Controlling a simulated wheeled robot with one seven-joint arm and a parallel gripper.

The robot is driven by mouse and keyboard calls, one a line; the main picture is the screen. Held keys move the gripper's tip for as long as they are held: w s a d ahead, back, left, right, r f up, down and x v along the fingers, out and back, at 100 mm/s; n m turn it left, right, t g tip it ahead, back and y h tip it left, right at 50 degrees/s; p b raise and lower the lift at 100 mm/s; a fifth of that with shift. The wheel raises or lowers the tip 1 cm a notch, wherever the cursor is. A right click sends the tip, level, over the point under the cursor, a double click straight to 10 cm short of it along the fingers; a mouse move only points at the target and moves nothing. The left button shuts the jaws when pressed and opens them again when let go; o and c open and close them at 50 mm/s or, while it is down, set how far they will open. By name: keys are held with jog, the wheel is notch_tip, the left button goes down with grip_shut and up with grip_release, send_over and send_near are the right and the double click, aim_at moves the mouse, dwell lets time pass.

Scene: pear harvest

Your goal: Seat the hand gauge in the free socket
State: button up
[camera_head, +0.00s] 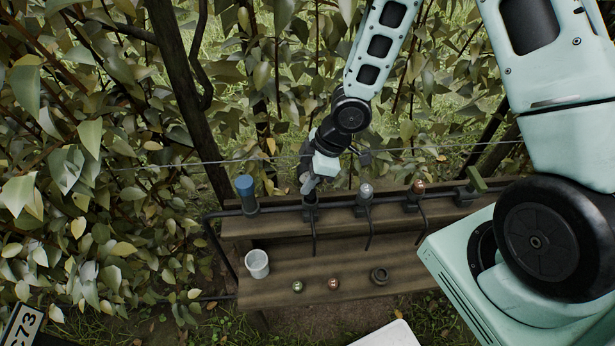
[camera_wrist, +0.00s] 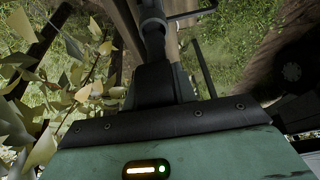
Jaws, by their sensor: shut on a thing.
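My gripper (camera_head: 312,180) is shut on a small grey piece, which I take to be the hand gauge (camera_head: 309,187); fingers and shadow hide most of it. It is just above the second holder from the left (camera_head: 310,212) on the rail, and I cannot tell whether the piece touches it or sits in it. In the wrist view, dark gripper parts (camera_wrist: 155,85) point up the picture, and the gauge cannot be made out clearly. The other holders carry a blue-topped piece (camera_head: 246,192), a grey-topped piece (camera_head: 365,192), a copper-topped piece (camera_head: 418,188) and a green-handled piece (camera_head: 476,180).
A wooden bench (camera_head: 340,262) carries the black rail. On its lower board stand a white cup (camera_head: 257,264), a green ball (camera_head: 297,286), a copper ball (camera_head: 333,284) and a dark ring (camera_head: 379,276). A wire (camera_head: 230,160) and dense foliage (camera_head: 110,150) lie behind.

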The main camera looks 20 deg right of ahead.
jog(key=shift+f, duration=0.25)
dwell(0.4)
jog(key=shift+f+b, duration=0.35)
jog(key=shift+b, duration=0.05)
jog(key=shift+f+b, duration=0.45)
jog(key=shift+f, duration=0.15)
dwell(0.5)
jog(key=o, duration=1.1)
jog(key=shift+o, duration=0.2)
jog(key=p+v, duration=0.9)
jog(key=v, duration=0.8)
jog(key=shift+r, duration=0.25)
jog(key=shift+s, duration=0.1)
